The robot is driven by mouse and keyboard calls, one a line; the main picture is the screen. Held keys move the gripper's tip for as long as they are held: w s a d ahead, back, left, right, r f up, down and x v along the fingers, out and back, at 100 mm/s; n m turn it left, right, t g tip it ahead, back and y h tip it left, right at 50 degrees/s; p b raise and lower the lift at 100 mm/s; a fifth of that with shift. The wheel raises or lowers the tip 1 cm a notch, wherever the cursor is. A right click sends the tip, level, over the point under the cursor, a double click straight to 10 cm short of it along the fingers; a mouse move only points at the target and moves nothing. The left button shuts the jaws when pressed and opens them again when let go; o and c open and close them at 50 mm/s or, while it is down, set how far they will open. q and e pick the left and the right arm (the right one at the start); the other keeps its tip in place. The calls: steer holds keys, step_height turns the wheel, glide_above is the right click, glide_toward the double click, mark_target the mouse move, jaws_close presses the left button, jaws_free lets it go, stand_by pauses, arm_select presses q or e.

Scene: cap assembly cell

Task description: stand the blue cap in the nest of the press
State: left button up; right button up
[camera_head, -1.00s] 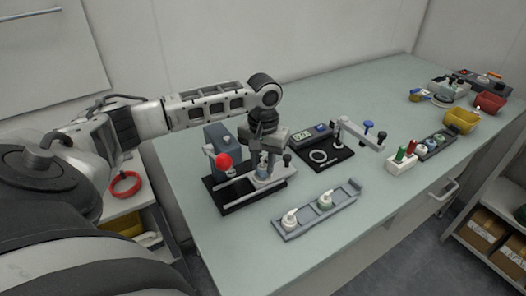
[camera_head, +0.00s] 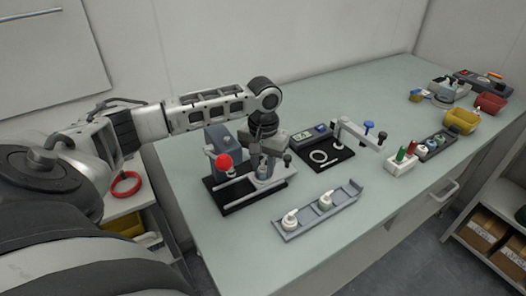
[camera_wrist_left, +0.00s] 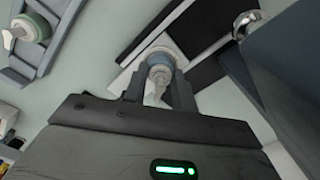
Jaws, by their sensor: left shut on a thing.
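The blue cap (camera_wrist_left: 160,60), with a pale spout, sits between the two fingers of my left gripper (camera_wrist_left: 158,90) in the left wrist view. The gripper is shut on it. In the head view the left gripper (camera_head: 264,160) points down over the press (camera_head: 238,199), which has a black base, a grey block and a red ball handle. The cap (camera_head: 263,173) is small and partly hidden there. It is over the pale nest area (camera_wrist_left: 148,47) of the press; I cannot tell if it is fully seated. My right gripper is not in view.
A grey tray (camera_head: 342,209) with two pale-topped caps lies in front of the press. A black fixture with a white ring (camera_head: 318,156) stands to its right. Farther right are a rack with red and green items (camera_head: 403,163) and yellow and red bins. The front right of the table is clear.

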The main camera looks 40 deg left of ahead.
arm_select(q)
steer(key=shift+f, duration=0.15)
stand_by(0.6)
steer(key=o, duration=0.7)
steer(key=shift+o, duration=0.2)
steer(key=shift+r, duration=3.55)
